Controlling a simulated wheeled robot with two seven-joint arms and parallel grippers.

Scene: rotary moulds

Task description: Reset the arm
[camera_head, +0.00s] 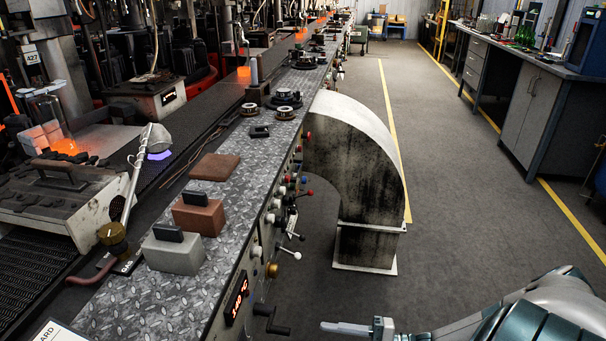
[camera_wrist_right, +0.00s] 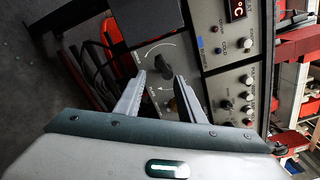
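My right arm comes in at the bottom right of the head view. Its gripper (camera_head: 346,328) is low over the floor, to the right of the long machine bench (camera_head: 135,305), and holds nothing that I can see. In the right wrist view the two fingers of this gripper (camera_wrist_right: 158,84) are apart with an empty gap. Beyond the fingertips is a control panel (camera_wrist_right: 205,62) with a black knob (camera_wrist_right: 164,66); I see no clear contact with it. My left arm and gripper are not in view.
A grey block (camera_head: 174,254) and a brown block (camera_head: 199,217) stand on the bench. Levers and knobs (camera_head: 290,252) stick out from its side. A curved metal duct (camera_head: 360,170) stands beside it. Open floor (camera_head: 465,200) lies to the right, before grey cabinets (camera_head: 530,110).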

